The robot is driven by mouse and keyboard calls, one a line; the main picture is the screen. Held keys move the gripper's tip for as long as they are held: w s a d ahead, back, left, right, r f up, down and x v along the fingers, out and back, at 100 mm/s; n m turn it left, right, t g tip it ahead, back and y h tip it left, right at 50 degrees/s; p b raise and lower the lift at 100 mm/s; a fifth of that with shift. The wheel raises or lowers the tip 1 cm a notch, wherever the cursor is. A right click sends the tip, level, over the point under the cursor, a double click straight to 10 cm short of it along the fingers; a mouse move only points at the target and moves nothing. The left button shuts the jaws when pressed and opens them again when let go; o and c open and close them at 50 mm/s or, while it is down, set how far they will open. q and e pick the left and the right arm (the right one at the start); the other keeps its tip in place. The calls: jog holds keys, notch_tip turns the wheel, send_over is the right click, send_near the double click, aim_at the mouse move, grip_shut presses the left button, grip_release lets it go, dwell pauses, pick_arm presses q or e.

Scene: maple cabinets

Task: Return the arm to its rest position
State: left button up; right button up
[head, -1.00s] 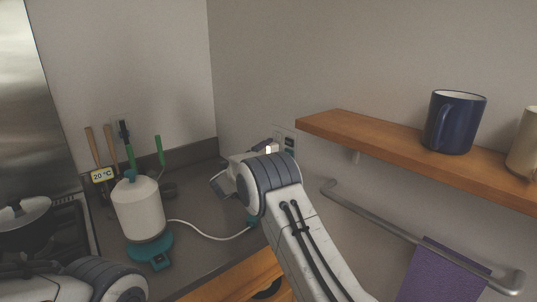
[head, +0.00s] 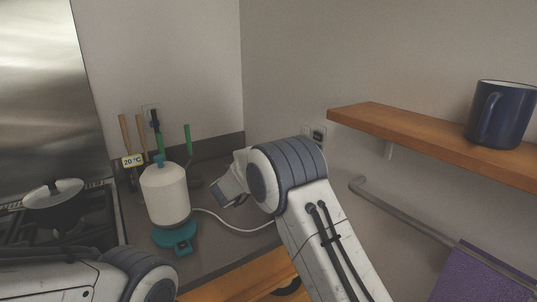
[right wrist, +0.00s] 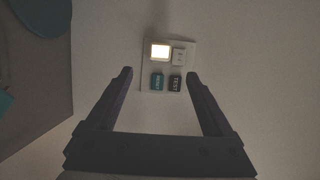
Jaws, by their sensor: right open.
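My right arm (head: 320,235) reaches up from the bottom of the head view and bends left at the wrist, over the counter's right end. Its fingertips cannot be made out there. In the right wrist view my right gripper (right wrist: 159,76) is open, with nothing between its fingers. Beyond it is a wall plate (right wrist: 170,52) with a lit square and two buttons, apart from the fingers. The plate (head: 318,136) also shows in the head view, partly behind my arm. My left arm (head: 90,275) crosses the lower left corner; its gripper is out of view.
A white kettle (head: 165,195) stands on a teal base (head: 175,237), its cord running right behind my arm. A wooden shelf (head: 430,142) with a blue mug (head: 500,115) and a rail (head: 400,215) with a purple cloth (head: 485,275) are at right. A pan (head: 53,194) sits on the stove.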

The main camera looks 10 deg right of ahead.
jog(key=s+a+f+n+g+y, duration=0.1)
jog(key=s+a+f+n+y, duration=0.25)
jog(key=s+n+y, duration=0.5)
jog(key=s+a+f+n+g+y, duration=0.15)
jog(key=s+f+n+y, duration=0.3)
jog(key=n, duration=0.75)
jog(key=s+d+f+n+g, duration=0.1)
jog(key=s+f+n+g, duration=0.25)
jog(key=s, duration=0.75)
jog(key=s+d+f+n+g, duration=0.2)
jog(key=s+f+n+g, duration=0.15)
jog(key=s, duration=0.75)
jog(key=s+a+r+n+g, duration=0.1)
jog(key=s+a+r+n, duration=0.2)
jog(key=s+a, duration=0.3)
jog(key=s+a+r+n+g+y+p, duration=0.1)
jog(key=s+a+r+n, duration=0.2)
jog(key=s+a, duration=0.4)
jog(key=shift+s+a+r+n+y+p, duration=0.2)
jog(key=shift+a+r+n+y+p, duration=0.1)
jog(key=shift+a+n, duration=0.4)
jog(key=shift+d, duration=0.1)
